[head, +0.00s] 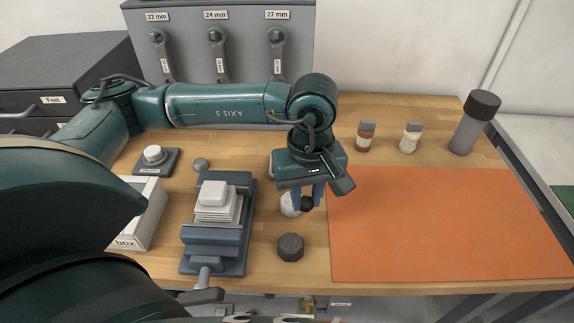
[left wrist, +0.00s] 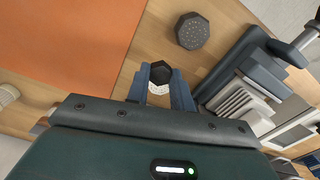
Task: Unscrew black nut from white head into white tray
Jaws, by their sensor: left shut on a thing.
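My left gripper (head: 306,200) points down over the wood bench, left of the orange mat. Its blue fingers are shut on a small black nut (head: 307,204), which also shows between the fingertips in the left wrist view (left wrist: 161,70). A white round piece (head: 290,205) is right against the nut; I cannot tell whether they are joined. A white finned head (head: 215,205) sits in the grey vise (head: 215,240), left of the gripper. A white open-topped container (head: 150,220) labelled "box" stands at the left, partly hidden by my arm. My right gripper is not seen.
A dark faceted knob (head: 290,247) stands on the bench in front of the gripper. The orange mat (head: 440,225) on the right is clear. Two small jars (head: 366,137) and a grey cylinder with a black cap (head: 473,125) stand at the back right. Wrenches hang behind.

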